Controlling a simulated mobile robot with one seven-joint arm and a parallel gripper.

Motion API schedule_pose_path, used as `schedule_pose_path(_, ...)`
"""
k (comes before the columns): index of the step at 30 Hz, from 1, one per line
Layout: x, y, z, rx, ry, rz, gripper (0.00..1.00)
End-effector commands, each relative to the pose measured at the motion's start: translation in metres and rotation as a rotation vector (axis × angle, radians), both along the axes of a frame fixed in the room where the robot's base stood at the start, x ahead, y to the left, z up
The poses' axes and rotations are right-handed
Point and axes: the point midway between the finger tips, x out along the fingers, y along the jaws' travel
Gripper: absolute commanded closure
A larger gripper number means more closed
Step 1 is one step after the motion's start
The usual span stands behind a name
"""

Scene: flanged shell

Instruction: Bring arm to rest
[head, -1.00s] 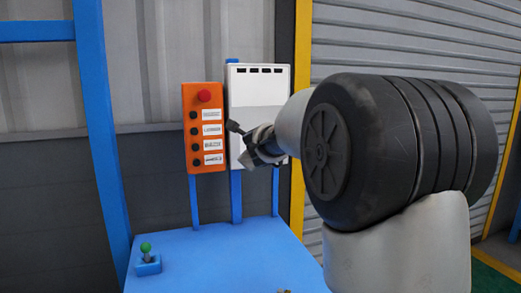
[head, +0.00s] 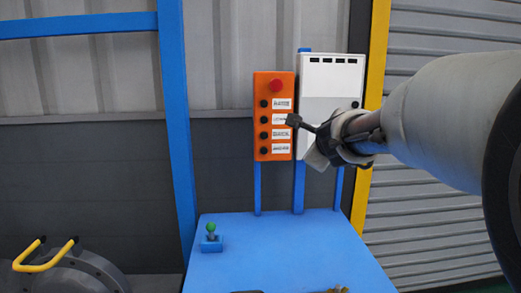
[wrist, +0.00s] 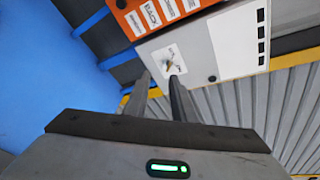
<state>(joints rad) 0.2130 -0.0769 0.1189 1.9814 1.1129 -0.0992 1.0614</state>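My arm reaches in from the right of the head view. My gripper (head: 300,128) is in front of the gap between an orange button box (head: 273,150) and a white cabinet (head: 330,85). In the wrist view my gripper (wrist: 158,78) shows two dark fingers with a gap between them and nothing held. Beyond the fingertips is the face of the white cabinet (wrist: 225,50), with a small switch or key on a label (wrist: 172,62). I cannot tell how far the fingertips are from the cabinet.
A blue table (head: 270,255) stands below, with a green-topped joystick (head: 211,235) on its left. A blue post (head: 172,110) rises at left. A grey flanged shell (head: 75,275) with yellow handles is at lower left. A shutter (head: 435,240) is at right.

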Motion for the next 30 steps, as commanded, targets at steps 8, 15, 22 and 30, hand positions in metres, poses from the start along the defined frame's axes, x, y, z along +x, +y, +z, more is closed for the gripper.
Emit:
schedule_pose_path(8,-0.142,0.109,-0.056,-0.877,0.274,0.744,0.77)
schedule_pose_path(15,-0.27,0.103,-0.133,-1.438,0.499,1.25,0.77)
schedule_pose_path(22,-0.338,0.075,-0.132,-1.68,0.635,1.517,0.77)
schedule_pose_path(30,-0.336,0.076,-0.041,-1.674,0.634,1.513,0.77)
